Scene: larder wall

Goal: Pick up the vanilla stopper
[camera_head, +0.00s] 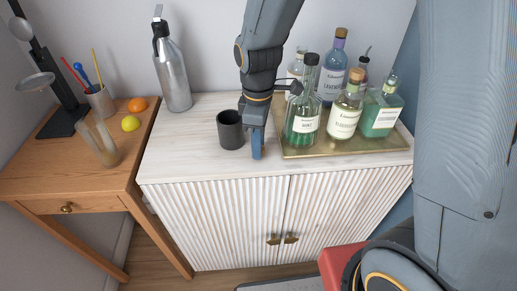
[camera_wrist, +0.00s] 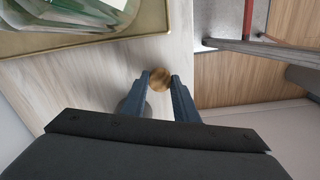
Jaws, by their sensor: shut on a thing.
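My gripper (camera_head: 257,152) points down over the front of the pale cabinet top, between the dark cup and the tray. In the wrist view my gripper (camera_wrist: 160,82) has its fingertips closed on a round, brown wooden piece, the vanilla stopper (camera_wrist: 159,78). The stopper is hidden behind the fingers in the head view. I cannot read the word vanilla on any bottle. Whether the stopper touches the cabinet top is unclear.
A brass tray (camera_head: 290,153) with several bottles, including mint (camera_head: 302,124) and lavender (camera_head: 334,77), is close to the right. A dark cup (camera_head: 231,130) stands just left of my gripper. A metal bottle (camera_head: 172,75) stands farther back.

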